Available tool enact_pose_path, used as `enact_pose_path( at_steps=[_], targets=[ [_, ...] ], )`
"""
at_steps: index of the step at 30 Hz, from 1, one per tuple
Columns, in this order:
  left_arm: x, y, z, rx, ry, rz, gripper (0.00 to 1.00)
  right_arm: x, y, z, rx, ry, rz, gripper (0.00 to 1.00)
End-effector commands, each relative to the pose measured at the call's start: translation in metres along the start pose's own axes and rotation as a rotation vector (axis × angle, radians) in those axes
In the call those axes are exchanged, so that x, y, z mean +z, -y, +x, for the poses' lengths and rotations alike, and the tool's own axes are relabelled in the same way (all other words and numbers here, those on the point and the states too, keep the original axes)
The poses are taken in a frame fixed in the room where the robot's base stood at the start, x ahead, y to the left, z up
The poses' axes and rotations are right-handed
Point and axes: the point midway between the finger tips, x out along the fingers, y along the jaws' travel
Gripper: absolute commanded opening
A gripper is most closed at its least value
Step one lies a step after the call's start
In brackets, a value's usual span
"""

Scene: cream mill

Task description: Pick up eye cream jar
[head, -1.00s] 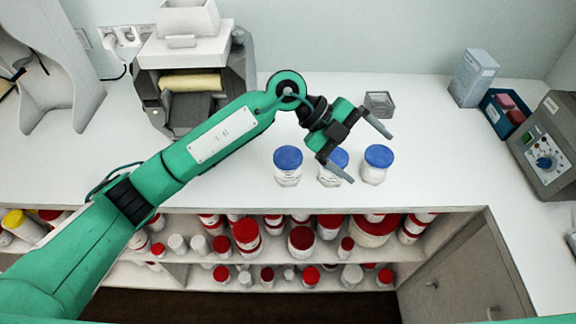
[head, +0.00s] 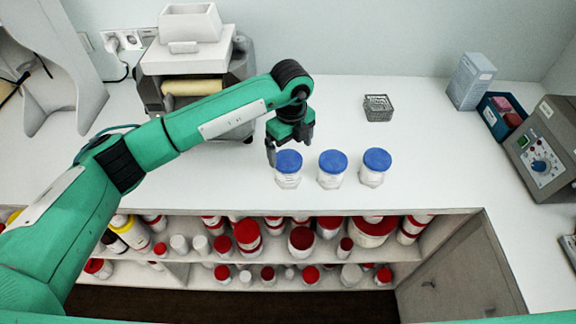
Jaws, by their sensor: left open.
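Three white jars with blue lids stand upright in a row on the white counter: a left jar (head: 288,178), a middle jar (head: 331,178) and a right jar (head: 373,176). Their labels are too small to read, so I cannot tell which holds eye cream. My left gripper (head: 288,150) points down at the left jar, just behind and above its lid. Its fingers are apart with nothing seen between them. I cannot tell whether a finger touches the jar. My right gripper is not in view.
A grey-white machine (head: 185,60) stands at the back left. A pale box (head: 470,80), a blue bin (head: 494,122) and a control box (head: 545,150) stand at the right. Shelves below hold several red-lidded containers (head: 302,240).

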Motion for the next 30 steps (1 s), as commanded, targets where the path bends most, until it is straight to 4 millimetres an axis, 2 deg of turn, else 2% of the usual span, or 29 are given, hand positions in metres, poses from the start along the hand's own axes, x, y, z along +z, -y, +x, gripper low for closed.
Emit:
enact_pose_path(
  at_steps=[8, 12, 16, 24, 25, 30],
  targets=[
    [0.001, -0.004, 0.018, 0.002, -0.002, 0.000, 0.93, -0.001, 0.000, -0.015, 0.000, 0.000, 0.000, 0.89],
    [0.002, -0.009, 0.037, 0.002, -0.003, 0.001, 0.93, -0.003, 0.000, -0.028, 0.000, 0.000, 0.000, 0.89],
    [0.002, -0.008, 0.054, 0.000, -0.002, 0.001, 0.93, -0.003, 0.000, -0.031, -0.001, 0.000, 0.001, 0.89],
    [0.002, -0.007, 0.060, -0.002, -0.001, 0.002, 0.93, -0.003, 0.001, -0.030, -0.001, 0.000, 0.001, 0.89],
    [0.002, -0.007, 0.060, -0.002, -0.001, 0.002, 0.91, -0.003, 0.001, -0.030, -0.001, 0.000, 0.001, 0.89],
    [0.002, -0.007, 0.059, -0.002, -0.001, 0.002, 0.58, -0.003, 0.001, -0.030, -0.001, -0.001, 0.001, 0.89]
  ],
)
